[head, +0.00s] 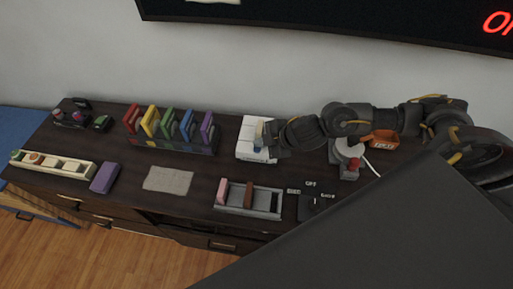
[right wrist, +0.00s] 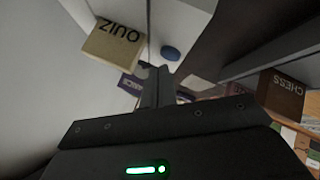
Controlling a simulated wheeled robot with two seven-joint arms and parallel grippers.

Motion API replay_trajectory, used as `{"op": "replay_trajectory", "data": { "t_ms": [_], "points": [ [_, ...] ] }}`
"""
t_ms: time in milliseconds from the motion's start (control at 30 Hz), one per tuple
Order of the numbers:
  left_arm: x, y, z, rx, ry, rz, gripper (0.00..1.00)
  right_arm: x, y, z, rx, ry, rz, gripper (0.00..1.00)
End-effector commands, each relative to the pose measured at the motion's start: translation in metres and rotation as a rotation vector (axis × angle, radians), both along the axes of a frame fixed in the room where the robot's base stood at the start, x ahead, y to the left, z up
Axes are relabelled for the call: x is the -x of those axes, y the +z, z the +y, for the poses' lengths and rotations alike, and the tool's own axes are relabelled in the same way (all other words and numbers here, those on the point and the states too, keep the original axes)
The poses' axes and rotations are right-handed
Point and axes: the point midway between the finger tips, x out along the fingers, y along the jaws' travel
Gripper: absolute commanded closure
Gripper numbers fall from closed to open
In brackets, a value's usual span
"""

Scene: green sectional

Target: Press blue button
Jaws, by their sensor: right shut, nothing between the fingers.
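The blue button (right wrist: 171,53) shows in the right wrist view as a small blue oval on a pale surface, just beyond my right gripper's fingertips. In the head view a white box (head: 246,152) stands at the back middle of the dark desk, with a small bluish patch by the fingers. My right gripper (head: 264,138) reaches in from the right over this box and partly hides it. Its fingers (right wrist: 158,78) are shut and empty. They look apart from the button in the wrist view, but the exact gap cannot be told. My left gripper is not in view.
A cream block marked QUIZ (right wrist: 115,45) is close to the fingers. A rack of coloured panels (head: 172,145) stands left of the white box. A cloth (head: 168,180) lies left.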

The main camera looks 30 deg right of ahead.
Motion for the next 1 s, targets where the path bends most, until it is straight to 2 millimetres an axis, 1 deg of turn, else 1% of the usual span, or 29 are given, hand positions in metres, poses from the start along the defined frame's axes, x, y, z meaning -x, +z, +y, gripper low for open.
{"op": "replay_trajectory", "data": {
  "t_ms": [500, 800, 1000],
  "points": [
    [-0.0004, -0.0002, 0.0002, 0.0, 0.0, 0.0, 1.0, 0.0001, -0.0004, 0.0, 0.0, 0.0, 0.0, 1.0],
    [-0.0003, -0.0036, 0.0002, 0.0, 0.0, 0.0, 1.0, 0.0004, -0.0094, 0.0003, -0.001, 0.0, 0.001, 1.0],
    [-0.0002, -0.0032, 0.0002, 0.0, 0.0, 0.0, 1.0, 0.0001, -0.0091, 0.0001, 0.0, 0.0, 0.0, 1.0]
  ]
}}
